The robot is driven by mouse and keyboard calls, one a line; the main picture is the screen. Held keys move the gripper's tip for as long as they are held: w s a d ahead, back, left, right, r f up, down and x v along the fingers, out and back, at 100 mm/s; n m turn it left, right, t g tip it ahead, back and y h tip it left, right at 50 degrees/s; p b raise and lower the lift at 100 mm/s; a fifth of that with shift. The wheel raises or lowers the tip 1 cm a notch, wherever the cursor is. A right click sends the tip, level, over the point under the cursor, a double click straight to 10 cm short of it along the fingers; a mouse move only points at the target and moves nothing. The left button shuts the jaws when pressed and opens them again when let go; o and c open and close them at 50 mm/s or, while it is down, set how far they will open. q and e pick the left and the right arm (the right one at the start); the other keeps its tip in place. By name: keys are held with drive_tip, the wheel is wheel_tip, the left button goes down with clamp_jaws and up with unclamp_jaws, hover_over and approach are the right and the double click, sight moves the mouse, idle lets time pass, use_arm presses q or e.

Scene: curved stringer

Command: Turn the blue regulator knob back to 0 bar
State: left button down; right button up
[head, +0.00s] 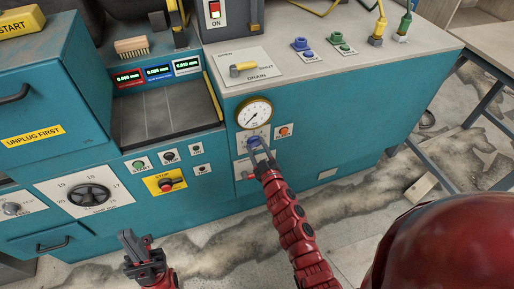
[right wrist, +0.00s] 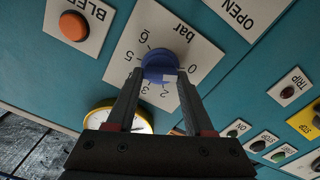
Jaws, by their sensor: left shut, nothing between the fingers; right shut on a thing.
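The blue regulator knob (head: 254,142) sits on a white scale plate on the teal machine front, just below the round yellow-rimmed pressure gauge (head: 255,113). My right gripper (head: 258,153) is shut on the knob, with one finger on each side of it. In the right wrist view the knob (right wrist: 160,64) shows between the fingertips. The plate (right wrist: 133,40) carries numbers and "bar", with 0 on the right. A pale mark shows on the knob, but its exact reading is unclear. The gauge (right wrist: 138,124) is partly hidden there. My left gripper (head: 140,252) is shut and empty, low over the floor.
An orange button (head: 284,131) is right of the knob; it also shows in the right wrist view (right wrist: 74,25). A yellow-backed stop button (head: 165,183) and a handwheel (head: 88,196) are to the left. A drain lever (head: 243,69) is on top. Floor in front is open.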

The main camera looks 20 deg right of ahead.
clamp_jaws()
drive_tip(key=shift+a+f+n+b, duration=0.1)
drive_tip(key=shift+f+n+b, duration=0.05)
drive_tip(key=shift+n+b, duration=0.2)
drive_tip(key=o, duration=1.1)
unclamp_jaws()
drive_tip(key=s, duration=1.7)
drive_tip(key=shift+s+d+b, duration=0.2)
drive_tip(key=shift+d+b, duration=0.15)
drive_tip(key=shift+b, duration=0.05)
